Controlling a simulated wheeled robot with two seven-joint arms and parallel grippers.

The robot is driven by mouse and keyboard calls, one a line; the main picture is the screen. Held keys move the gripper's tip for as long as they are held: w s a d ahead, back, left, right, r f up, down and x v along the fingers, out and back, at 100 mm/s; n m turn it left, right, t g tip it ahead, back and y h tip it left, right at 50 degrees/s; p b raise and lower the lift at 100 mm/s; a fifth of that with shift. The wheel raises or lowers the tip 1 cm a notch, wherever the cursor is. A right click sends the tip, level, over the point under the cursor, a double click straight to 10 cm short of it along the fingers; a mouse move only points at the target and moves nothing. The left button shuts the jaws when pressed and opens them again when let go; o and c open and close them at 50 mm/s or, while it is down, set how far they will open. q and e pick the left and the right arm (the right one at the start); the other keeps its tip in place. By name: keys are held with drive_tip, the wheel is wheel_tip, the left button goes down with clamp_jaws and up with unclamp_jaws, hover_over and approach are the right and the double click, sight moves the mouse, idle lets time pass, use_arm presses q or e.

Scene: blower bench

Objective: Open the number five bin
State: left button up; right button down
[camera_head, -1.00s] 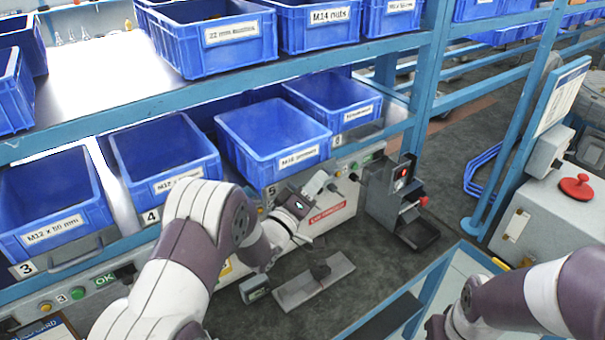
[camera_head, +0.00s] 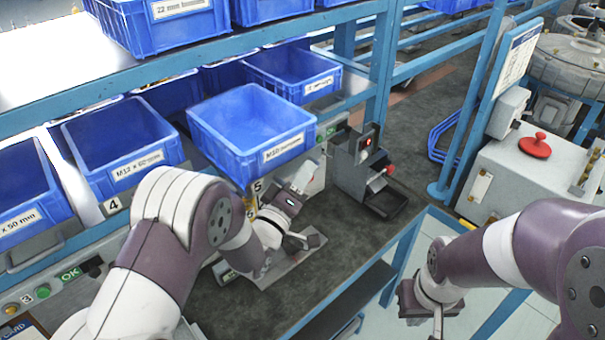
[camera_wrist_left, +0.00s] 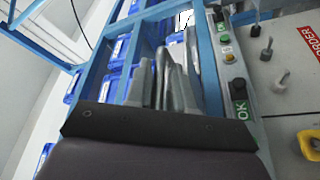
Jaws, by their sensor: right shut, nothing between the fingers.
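The number five bin (camera_head: 225,150) is blue, with a washers label that is hard to read and a 5 tag (camera_head: 257,186) below its front. It stands pulled out in front of its neighbours on the lower shelf. My left gripper (camera_head: 299,181) is at the bin's front, just right of the 5 tag, where the handle is hidden. It moves along with the bin, fingers close together on the handle. My right gripper (camera_head: 425,310) is shut and empty at the lower right.
The number four bin (camera_head: 138,166) is to the left and another blue bin (camera_head: 318,86) to the right, both on the shelf. A grey box with a red button (camera_head: 388,168) stands on the dark bench (camera_head: 330,235). A machine with a red knob (camera_head: 535,146) is at right.

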use_arm(q)
drive_tip(key=shift+a, duration=0.1)
drive_tip(key=shift+s+a+f, duration=0.1)
drive_tip(key=shift+s, duration=0.15)
drive_tip(key=b+v, duration=0.3)
drive_tip(key=v, duration=0.9)
drive_tip(key=shift+b, duration=0.3)
drive_tip(key=shift+s, duration=0.1)
